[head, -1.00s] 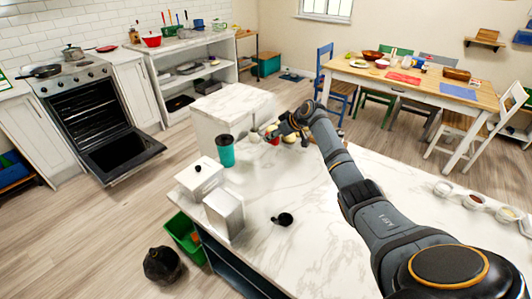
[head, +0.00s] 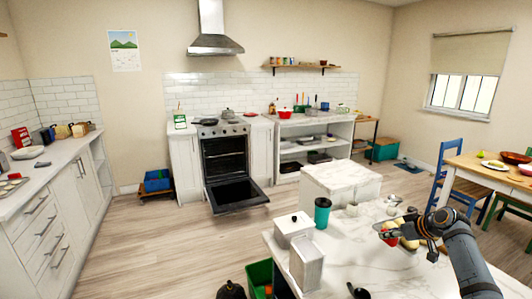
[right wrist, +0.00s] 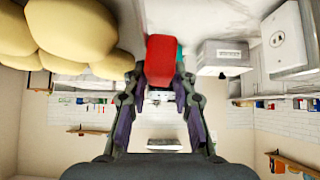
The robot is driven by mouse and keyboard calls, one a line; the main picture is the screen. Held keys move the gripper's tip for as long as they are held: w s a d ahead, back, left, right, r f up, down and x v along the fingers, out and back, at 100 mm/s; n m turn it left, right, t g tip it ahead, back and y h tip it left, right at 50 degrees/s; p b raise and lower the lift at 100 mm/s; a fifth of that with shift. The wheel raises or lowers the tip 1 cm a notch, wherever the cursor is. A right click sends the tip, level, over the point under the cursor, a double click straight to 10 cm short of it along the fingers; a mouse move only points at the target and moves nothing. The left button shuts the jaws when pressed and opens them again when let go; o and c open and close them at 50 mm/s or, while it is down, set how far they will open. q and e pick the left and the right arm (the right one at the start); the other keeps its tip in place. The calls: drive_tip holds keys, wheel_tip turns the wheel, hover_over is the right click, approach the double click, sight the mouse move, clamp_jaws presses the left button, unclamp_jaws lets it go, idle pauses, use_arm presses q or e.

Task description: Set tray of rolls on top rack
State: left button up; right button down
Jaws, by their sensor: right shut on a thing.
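My right gripper (head: 400,234) is over the far part of the marble island. It is shut on a red thing (right wrist: 160,58), which sits between the fingertips in the right wrist view. Several pale yellow rounded things (right wrist: 75,30) are beside the gripper there; whether they are rolls I cannot tell. The oven (head: 224,150) stands open at the back wall with its door (head: 237,194) lowered; its racks are dim. A tray (head: 12,184) with small rounded things, perhaps the rolls, lies on the left counter, cut by the picture edge. My left gripper is not in view.
On the island (head: 350,262) stand a teal cup (head: 322,212) and white canisters (head: 305,262). A marble-topped block (head: 340,178) is behind them. A green bin (head: 259,278) is on the floor at the island's left. The floor (head: 165,245) between left counter and island is mostly clear.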

drive_tip(key=shift+s+r, duration=0.4)
drive_tip(key=shift+s, duration=0.25)
drive_tip(key=shift+w+f, duration=0.1)
drive_tip(key=shift+w, duration=0.1)
drive_tip(key=shift+w+f, duration=0.8)
drive_tip(key=shift+w, duration=0.3)
drive_tip(key=shift+s+r, duration=0.2)
drive_tip(key=shift+s, duration=0.05)
drive_tip(key=shift+s+r, duration=0.15)
drive_tip(key=shift+s, duration=0.05)
drive_tip(key=shift+w, duration=0.1)
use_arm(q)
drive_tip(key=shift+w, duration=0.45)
